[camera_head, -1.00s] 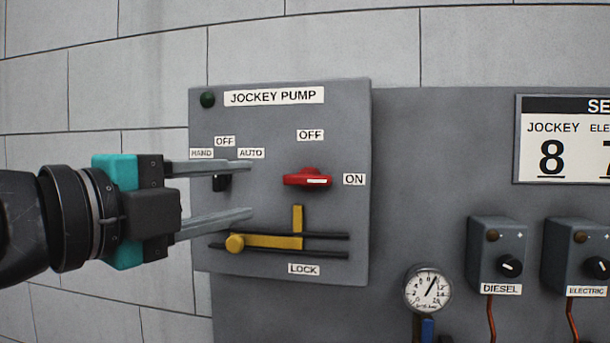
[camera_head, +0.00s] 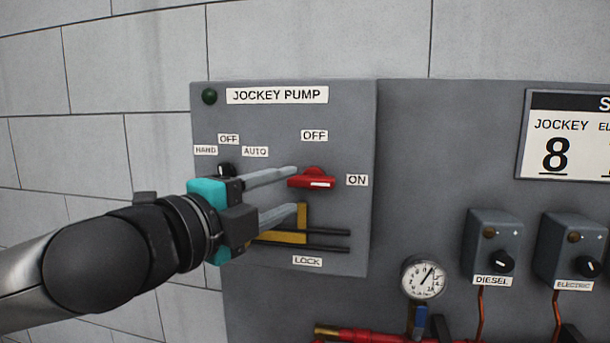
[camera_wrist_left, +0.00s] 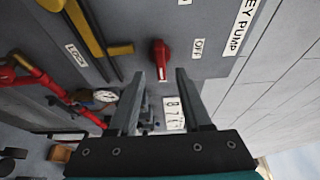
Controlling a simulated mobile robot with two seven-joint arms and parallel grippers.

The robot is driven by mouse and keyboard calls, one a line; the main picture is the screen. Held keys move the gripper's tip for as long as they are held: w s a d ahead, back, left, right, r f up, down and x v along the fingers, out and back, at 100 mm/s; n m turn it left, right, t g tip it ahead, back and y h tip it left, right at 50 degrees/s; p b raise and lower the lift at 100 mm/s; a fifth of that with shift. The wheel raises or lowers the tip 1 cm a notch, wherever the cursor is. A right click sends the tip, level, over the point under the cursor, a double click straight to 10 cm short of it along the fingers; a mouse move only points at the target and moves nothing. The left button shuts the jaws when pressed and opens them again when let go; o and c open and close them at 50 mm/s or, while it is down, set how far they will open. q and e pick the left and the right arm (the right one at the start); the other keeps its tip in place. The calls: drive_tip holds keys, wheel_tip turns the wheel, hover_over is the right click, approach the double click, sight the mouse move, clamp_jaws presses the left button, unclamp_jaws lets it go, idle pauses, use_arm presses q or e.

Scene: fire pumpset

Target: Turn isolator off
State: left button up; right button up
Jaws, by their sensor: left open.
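The red isolator knob (camera_head: 312,179) sits on the grey jockey pump panel (camera_head: 352,115), with its white mark pointing toward the ON label (camera_head: 357,180). The OFF label (camera_head: 314,135) is above it. My left gripper (camera_head: 294,190) is open and empty, its fingertips just left of the knob in the head view. In the left wrist view the red knob (camera_wrist_left: 160,58) shows beyond and between the open fingers (camera_wrist_left: 155,78). I cannot tell whether a finger touches it. My right gripper is in neither view.
The yellow lock slide (camera_head: 302,217) is below the knob, partly behind my left gripper. The black hand/auto selector (camera_head: 226,170) is at the left. A pressure gauge (camera_head: 423,278) and the diesel box (camera_head: 491,247) are at the right.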

sight(307, 184)
use_arm(q)
drive_tip(key=shift+p+x, duration=0.35)
drive_tip(key=shift+x, duration=2.4)
clamp_jaws()
